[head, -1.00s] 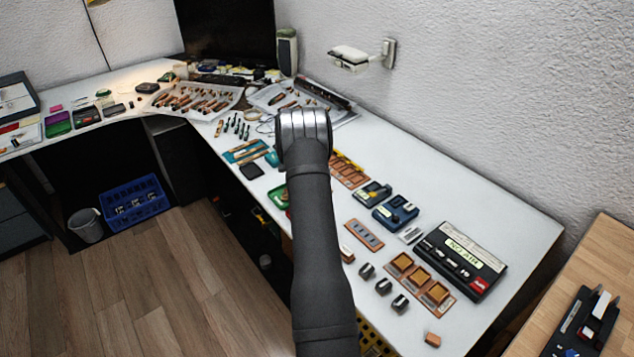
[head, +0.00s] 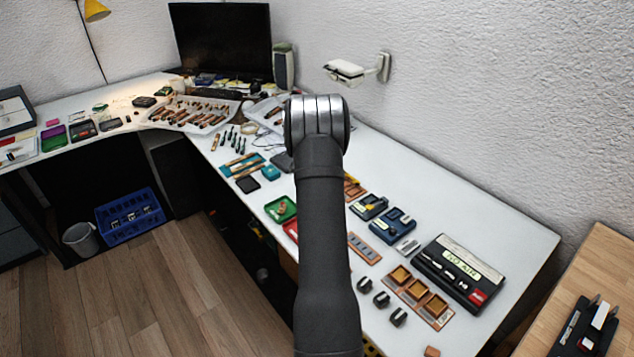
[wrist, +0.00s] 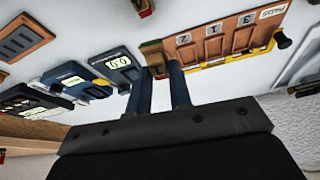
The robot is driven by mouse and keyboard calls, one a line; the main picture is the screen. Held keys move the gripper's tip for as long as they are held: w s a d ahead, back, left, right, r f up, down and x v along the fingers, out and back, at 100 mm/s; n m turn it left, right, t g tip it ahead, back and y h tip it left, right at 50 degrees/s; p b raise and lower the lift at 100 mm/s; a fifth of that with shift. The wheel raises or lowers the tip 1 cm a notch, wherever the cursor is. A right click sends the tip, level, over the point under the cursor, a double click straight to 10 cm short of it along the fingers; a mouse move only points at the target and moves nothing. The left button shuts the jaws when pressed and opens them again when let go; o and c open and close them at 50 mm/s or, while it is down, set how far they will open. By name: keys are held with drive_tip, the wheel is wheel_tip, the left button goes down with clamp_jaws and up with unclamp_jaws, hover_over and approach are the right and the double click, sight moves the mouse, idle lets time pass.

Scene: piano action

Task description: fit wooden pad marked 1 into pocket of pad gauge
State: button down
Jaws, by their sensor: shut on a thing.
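The pad gauge (wrist: 222,42) is a long orange-brown wooden board with a row of pockets, number labels and a yellow edge. It lies at the upper right of the wrist view. In the head view the gauge (head: 353,188) shows only partly beside my arm. My gripper (wrist: 160,72) is shut on a small brown wooden pad (wrist: 155,57) at its fingertips, by the left end of the gauge. The pad's mark is not readable, and I cannot tell whether it touches the gauge. In the head view my arm hides the gripper and the pad.
Dark blue devices with displays (wrist: 118,68) stand left of the fingers in the wrist view. In the head view, a black case (head: 461,272), a wooden tray of blocks (head: 419,297) and small dark blocks (head: 381,299) sit nearby. White table (head: 480,210) is bare toward the wall.

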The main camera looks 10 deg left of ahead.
drive_tip(key=w+d+n, duration=0.1)
drive_tip(key=d, duration=1.3)
drive_tip(key=shift+w+d+f, duration=0.1)
drive_tip(key=shift+f, duration=1.3)
drive_tip(key=shift+w+d+f, duration=0.1)
drive_tip(key=shift+f, duration=1.3)
drive_tip(key=shift+f, duration=0.35)
drive_tip(key=c, duration=1.2)
unclamp_jaws()
drive_tip(key=shift+c, duration=0.2)
drive_tip(key=shift+r, duration=0.1)
wheel_tip(320, 180, up, 7)
